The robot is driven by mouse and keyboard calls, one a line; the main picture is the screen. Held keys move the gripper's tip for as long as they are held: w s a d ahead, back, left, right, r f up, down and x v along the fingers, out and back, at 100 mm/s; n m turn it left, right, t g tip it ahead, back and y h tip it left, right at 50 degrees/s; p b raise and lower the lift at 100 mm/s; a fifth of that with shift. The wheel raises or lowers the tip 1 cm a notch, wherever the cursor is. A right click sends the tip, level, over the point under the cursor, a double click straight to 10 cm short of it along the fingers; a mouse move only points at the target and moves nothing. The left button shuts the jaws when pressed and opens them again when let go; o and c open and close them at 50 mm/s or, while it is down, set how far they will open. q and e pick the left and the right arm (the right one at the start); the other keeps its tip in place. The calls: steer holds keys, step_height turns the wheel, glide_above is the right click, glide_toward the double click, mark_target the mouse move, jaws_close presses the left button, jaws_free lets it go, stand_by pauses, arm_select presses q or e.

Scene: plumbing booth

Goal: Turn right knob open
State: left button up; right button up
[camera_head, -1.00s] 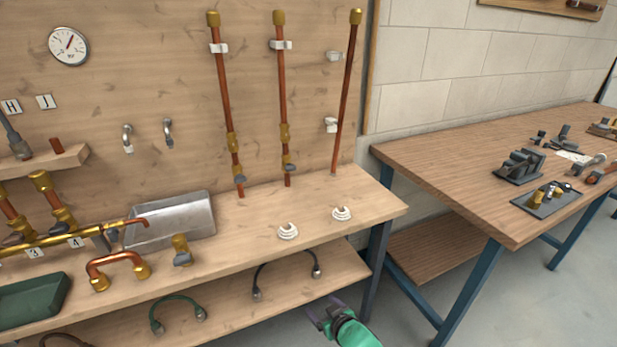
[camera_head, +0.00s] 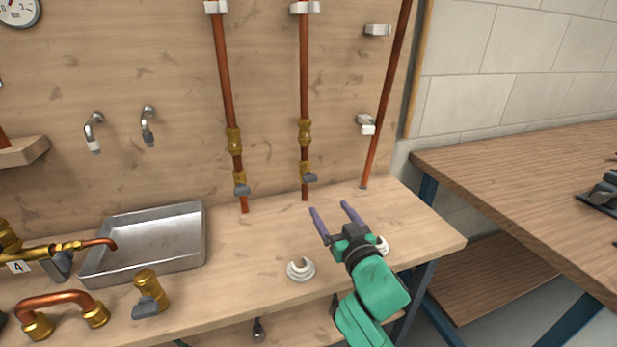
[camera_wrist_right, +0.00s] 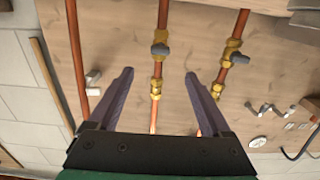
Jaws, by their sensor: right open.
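The right knob (camera_head: 309,178) is a small grey lever on a brass valve low on the middle copper pipe (camera_head: 304,80). A similar grey left knob (camera_head: 242,190) sits on the valve of the pipe to its left. My right gripper (camera_head: 329,208) is open and empty above the bench, below and slightly right of the right knob in the head view. In the right wrist view, the right knob (camera_wrist_right: 160,50) appears beyond the gap between the open fingers (camera_wrist_right: 160,73), apart from them. The left knob (camera_wrist_right: 240,59) shows to the right there. My left gripper is out of view.
White ring-shaped fittings (camera_head: 301,270) lie on the bench, one partly behind my right gripper. A metal tray (camera_head: 150,265) and a brass valve piece (camera_head: 147,285) are to the left. A slanted copper pipe (camera_head: 385,100) stands to the right. A second table (camera_head: 530,170) is at right.

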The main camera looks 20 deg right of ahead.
mark_target(311, 181)
steer(key=w, duration=1.2)
steer(key=shift+w+a+r, duration=0.15)
steer(key=shift+w+a, duration=0.1)
steer(key=shift+a, duration=0.15)
steer(key=shift+w, duration=0.35)
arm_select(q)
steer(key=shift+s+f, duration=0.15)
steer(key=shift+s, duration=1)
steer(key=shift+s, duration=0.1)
arm_select(e)
jaws_close()
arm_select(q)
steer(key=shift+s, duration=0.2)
